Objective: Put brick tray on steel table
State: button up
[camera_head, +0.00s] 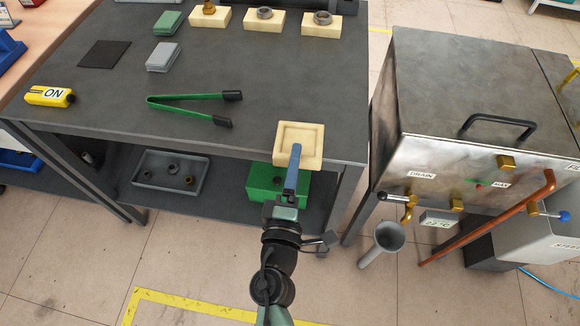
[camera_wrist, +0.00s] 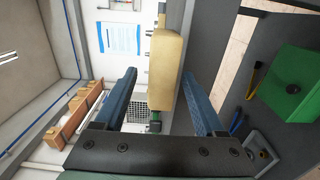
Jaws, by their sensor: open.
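The brick tray, a cream square block with a shallow recess (camera_head: 300,144), is at the front right corner of the dark grey table (camera_head: 262,95), which I take as the steel table. It appears to lie flat there, partly over the front edge. In the wrist view the tray (camera_wrist: 167,65) shows edge-on. My gripper (camera_head: 293,168) reaches in from the front, its blue fingers at the tray's near edge. In the wrist view my gripper (camera_wrist: 158,76) is open, with one finger on each side of the tray's thickness and gaps visible.
Green tongs (camera_head: 195,102) and a yellow ON device (camera_head: 50,96) lie on the table. Several cream blocks with metal parts stand at its back. A green box (camera_head: 268,184) and grey tray (camera_head: 171,174) occupy the lower shelf. A metal tank (camera_head: 470,90) stands right.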

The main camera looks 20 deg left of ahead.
jog(key=b+v, duration=0.3)
jog(key=v, duration=0.9)
jog(key=shift+b, duration=0.3)
